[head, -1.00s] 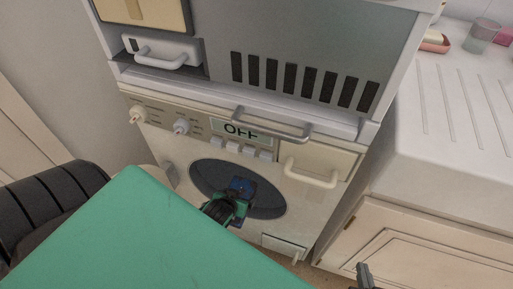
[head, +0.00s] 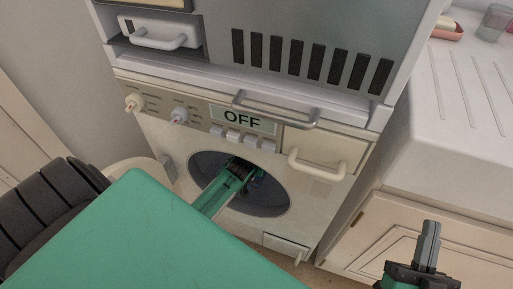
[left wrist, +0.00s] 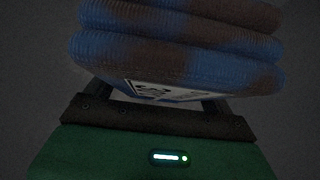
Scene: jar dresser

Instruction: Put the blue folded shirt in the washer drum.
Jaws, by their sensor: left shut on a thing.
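The blue folded shirt (left wrist: 180,62), with brown patches and a white printed label, fills the upper part of the left wrist view. My left gripper (left wrist: 150,95) is shut on it. In the head view my left arm reaches into the round opening of the washer drum (head: 268,205), and the left gripper (head: 250,172) is at or inside it. Only a dark blue bit of the shirt shows there; the rest is hidden by the gripper and shadow. My right gripper (head: 428,242) points up at the lower right, away from the washer; its finger gap is not clear.
The washer door (head: 140,172) stands open at the left of the opening. Above are knobs, an OFF display (head: 242,119) and a bar handle (head: 275,108). A white counter (head: 470,110) over a cabinet stands right. My own green body part covers the lower left.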

